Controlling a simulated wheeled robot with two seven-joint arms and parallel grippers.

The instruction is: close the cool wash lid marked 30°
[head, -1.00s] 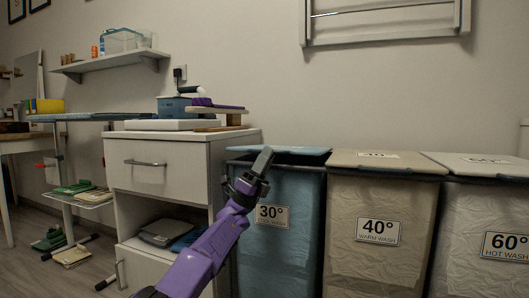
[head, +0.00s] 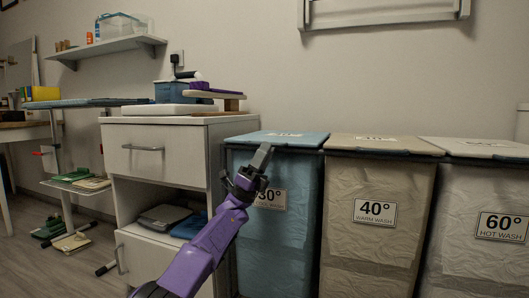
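The cool wash bin (head: 287,235) is blue, with a label reading 30° (head: 274,199) that my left gripper partly covers. Its blue lid (head: 292,138) lies flat over the bin top, and I see no clear gap at the front edge. My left gripper (head: 262,158) is in front of the bin's upper front, its grey fingertips close to the lid's front edge. The fingers look together, with nothing between them. I cannot tell whether the tips touch the lid or bin. My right gripper is not in view.
The beige 40° bin (head: 373,220) and the pale 60° bin (head: 478,235) stand to the right, lids down. A white cabinet (head: 150,160) with an open shelf stands close on the left. An ironing board (head: 85,103) is further left.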

